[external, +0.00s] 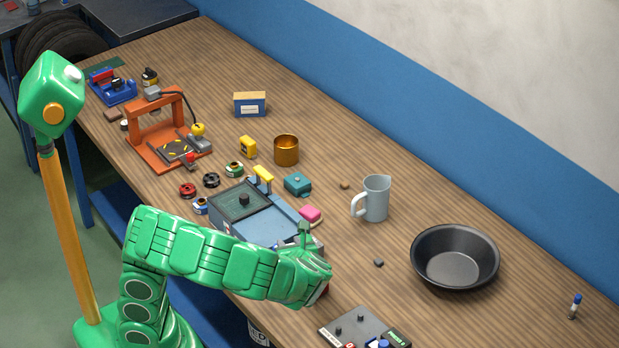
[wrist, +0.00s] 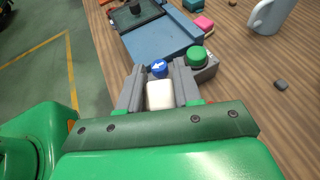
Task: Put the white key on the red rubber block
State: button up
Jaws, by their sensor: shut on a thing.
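The white key (wrist: 160,95) is a small white block between the two grey fingers of my gripper (wrist: 160,78) in the wrist view. My gripper is shut on it. In the external view my gripper (external: 314,277) is at the near edge of the table, beside the blue-grey machine; the key is hidden there.
A blue arrow button (wrist: 158,68) and a green knob (wrist: 197,57) sit just past my fingertips. The blue-grey machine (external: 268,221) stands left of the gripper. A grey jug (external: 375,199), a black pan (external: 454,259) and a button panel (external: 350,326) stand to the right.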

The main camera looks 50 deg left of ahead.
jog(key=w+f, duration=0.1)
jog(key=w, duration=0.1)
jog(key=w+f, duration=0.1)
jog(key=f, duration=0.1)
jog(key=w+f, duration=0.2)
jog(key=shift+w+d+f, duration=0.15)
jog(key=shift+w+d, duration=0.2)
jog(key=shift+d, duration=0.05)
jog(key=shift+w+d+f, duration=0.15)
jog(key=shift+w+f, duration=0.55)
jog(key=shift+f, duration=1.65)
jog(key=shift+f, duration=0.1)
jog(key=o, duration=1)
